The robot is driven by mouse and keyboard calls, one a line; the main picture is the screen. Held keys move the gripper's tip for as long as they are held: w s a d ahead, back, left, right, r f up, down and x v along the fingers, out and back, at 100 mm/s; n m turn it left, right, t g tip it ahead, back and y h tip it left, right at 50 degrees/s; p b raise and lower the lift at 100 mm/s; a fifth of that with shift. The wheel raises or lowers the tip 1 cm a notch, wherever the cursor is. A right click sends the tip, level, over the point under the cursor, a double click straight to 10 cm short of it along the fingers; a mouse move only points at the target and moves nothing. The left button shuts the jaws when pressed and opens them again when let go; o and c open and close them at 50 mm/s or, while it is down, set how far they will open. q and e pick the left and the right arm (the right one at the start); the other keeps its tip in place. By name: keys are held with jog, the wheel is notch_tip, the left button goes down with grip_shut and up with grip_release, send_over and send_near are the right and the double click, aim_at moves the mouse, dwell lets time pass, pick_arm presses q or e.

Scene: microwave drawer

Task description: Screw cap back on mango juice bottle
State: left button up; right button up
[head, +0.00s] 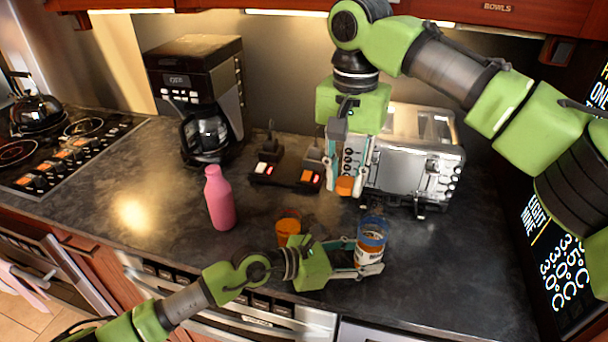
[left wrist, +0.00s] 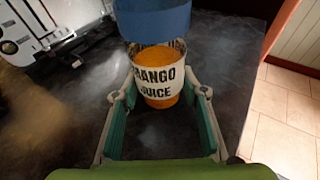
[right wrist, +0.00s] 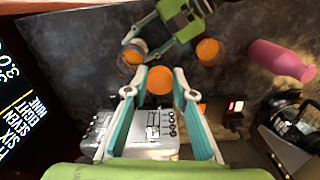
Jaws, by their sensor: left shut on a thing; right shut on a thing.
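The mango juice bottle (head: 369,255) stands upright near the counter's front. It has a white label and a blue upper part (head: 371,232); its label reads in the left wrist view (left wrist: 158,78). My left gripper (head: 362,258) is shut around its lower body from the left. My right gripper (head: 345,188) points down and is shut on an orange cap (right wrist: 160,80). The cap is held above the counter, behind and slightly left of the bottle, apart from it. The bottle's mouth is hard to make out.
An orange drink container (head: 288,222) stands behind my left wrist. A pink bottle (head: 219,202) stands further left. A toaster (head: 415,160) is close behind my right gripper; a coffee maker (head: 195,75) and black switch boxes (head: 285,172) stand behind. Counter right of the bottle is clear.

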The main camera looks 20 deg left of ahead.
aim_at(378, 204)
pick_arm(q)
jog(key=shift+s, duration=0.1)
pick_arm(e)
jog(key=d+m, duration=0.1)
jog(key=d, duration=0.1)
jog(key=d+r+m, duration=0.1)
jog(key=d, duration=0.1)
jog(key=w+d+m, duration=0.1)
jog(key=d+m, duration=0.1)
jog(key=shift+d+r, duration=0.25)
jog(key=shift+r, duration=0.05)
jog(key=shift+a, duration=0.15)
jog(key=shift+f, duration=1.9)
jog(key=shift+f, duration=0.75)
dwell(0.6)
jog(key=o, duration=0.9)
jog(key=o, duration=0.5)
